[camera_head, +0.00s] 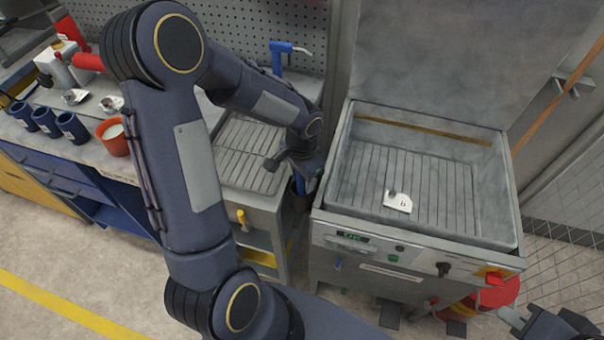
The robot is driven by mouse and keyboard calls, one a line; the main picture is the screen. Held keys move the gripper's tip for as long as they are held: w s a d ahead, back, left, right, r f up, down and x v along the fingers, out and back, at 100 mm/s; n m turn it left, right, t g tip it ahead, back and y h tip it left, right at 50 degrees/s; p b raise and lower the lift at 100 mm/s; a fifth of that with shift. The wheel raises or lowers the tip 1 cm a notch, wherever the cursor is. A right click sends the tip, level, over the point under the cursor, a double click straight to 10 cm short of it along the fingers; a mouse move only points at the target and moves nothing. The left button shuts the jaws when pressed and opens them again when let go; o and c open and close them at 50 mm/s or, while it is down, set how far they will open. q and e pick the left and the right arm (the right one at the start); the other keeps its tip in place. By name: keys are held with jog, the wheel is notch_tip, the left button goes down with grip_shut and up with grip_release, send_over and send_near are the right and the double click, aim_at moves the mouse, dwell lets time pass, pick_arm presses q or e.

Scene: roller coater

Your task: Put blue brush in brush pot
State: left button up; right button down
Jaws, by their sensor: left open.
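My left arm rises across the picture and bends down to the right. My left gripper (299,182) points down at the gap between the grey tray counter and the coating machine. It is open, but its fingers are small and dark. A bit of blue shows right at its tips; I cannot tell whether this is the blue brush. I cannot clearly make out the brush pot; dark shapes below the gripper are unclear. My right gripper (520,320) shows partly at the bottom right corner, and its jaw state is unclear.
The open coating machine (328,185) holds a small metal plate (398,202). Several dark blue cups (72,128) and an orange pot (114,138) stand on the left bench. A blue tool with a pale tip (281,52) stands behind my arm. A red container (490,294) is at lower right.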

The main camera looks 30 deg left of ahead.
pick_arm(q)
notch_tip(320, 180, up, 12)
jog(key=shift+f, duration=0.15)
jog(key=shift+s+r, duration=0.15)
jog(key=shift+r, duration=0.15)
jog(key=s+d+r+n+t+h, duration=0.2)
jog(key=s+n, duration=0.1)
jog(key=s, duration=0.5)
jog(key=s+d+r+n+t+h, duration=0.1)
jog(key=s+d+r+n+t, duration=0.1)
jog(key=s, duration=0.6)
jog(key=shift+s+r+n+t+h, duration=0.15)
jog(key=shift+s+n+t+h, duration=0.25)
jog(key=shift+n+t, duration=0.35)
